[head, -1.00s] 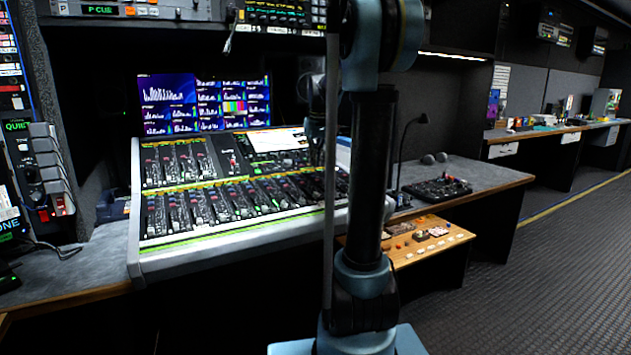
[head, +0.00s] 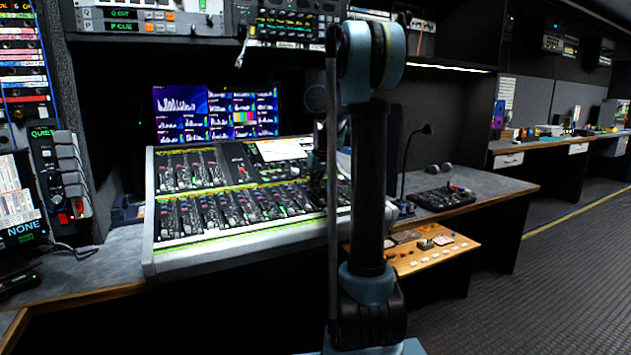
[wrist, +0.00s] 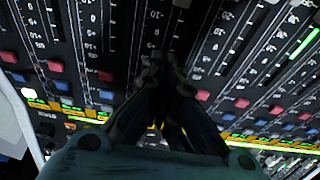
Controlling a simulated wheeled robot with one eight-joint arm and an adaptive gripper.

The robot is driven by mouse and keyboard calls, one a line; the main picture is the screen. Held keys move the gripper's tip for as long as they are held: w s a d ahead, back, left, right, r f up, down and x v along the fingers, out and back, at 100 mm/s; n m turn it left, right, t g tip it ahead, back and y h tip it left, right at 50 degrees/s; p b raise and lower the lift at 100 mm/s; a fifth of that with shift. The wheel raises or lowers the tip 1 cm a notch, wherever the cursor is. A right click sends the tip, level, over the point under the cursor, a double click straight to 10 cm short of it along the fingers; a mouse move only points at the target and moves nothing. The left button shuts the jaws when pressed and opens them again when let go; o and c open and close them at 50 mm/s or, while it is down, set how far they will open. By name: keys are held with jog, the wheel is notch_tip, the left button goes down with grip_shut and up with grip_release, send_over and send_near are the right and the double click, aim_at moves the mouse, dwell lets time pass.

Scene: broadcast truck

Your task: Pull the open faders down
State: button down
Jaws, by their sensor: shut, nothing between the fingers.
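The mixing console (head: 200,252) stands at centre left in the head view, with two banks of faders on its sloped top. In the wrist view, its black fader strips (wrist: 125,30) carry white scale marks. My gripper (wrist: 165,62) is shut and empty, pointing at the fader strips. Its fingers hide the strip beneath them, and I cannot tell whether they touch a cap. In the head view my arm partly hides the console's right end.
A monitor (head: 215,113) stands behind the console. A gooseneck lamp (head: 408,160) and a small black control panel (head: 440,198) are on the desk to the right. The carpeted floor (head: 535,290) at right is clear.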

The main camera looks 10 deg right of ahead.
aim_at(323, 200)
jog(key=shift+s+d+f, duration=0.2)
jog(key=shift+s+f, duration=0.15)
jog(key=shift+s, duration=0.25)
jog(key=shift+s+d+f, duration=0.2)
jog(key=shift+s+f, duration=0.1)
jog(key=shift+s, duration=0.25)
jog(key=shift+s+d, duration=0.2)
jog(key=shift+s, duration=0.35)
jog(key=shift+s+d+f, duration=0.15)
jog(key=shift+s+d, duration=0.1)
jog(key=shift+s, duration=0.55)
jog(key=shift+s+d+f, duration=0.15)
jog(key=shift+s+d, duration=0.1)
jog(key=shift+s, duration=0.55)
